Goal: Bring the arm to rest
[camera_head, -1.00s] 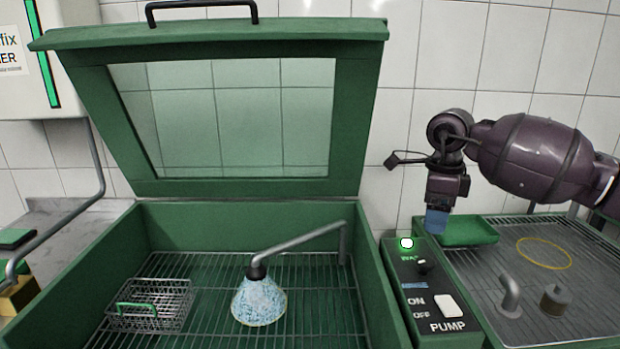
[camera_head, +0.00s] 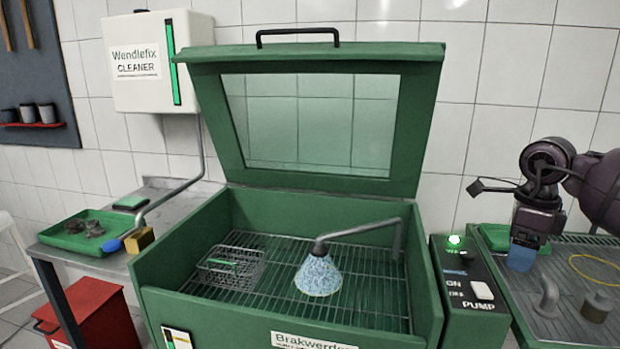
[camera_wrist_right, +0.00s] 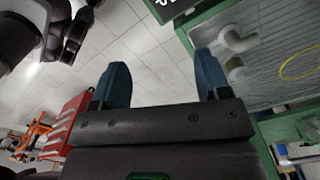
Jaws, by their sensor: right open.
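My right arm comes in from the right edge. My left gripper does not show in the head view.
The pump panel (camera_head: 468,290) has a lit green lamp. A green tray (camera_head: 85,240) with dark parts lies left. A red cabinet (camera_head: 95,318) stands lower left.

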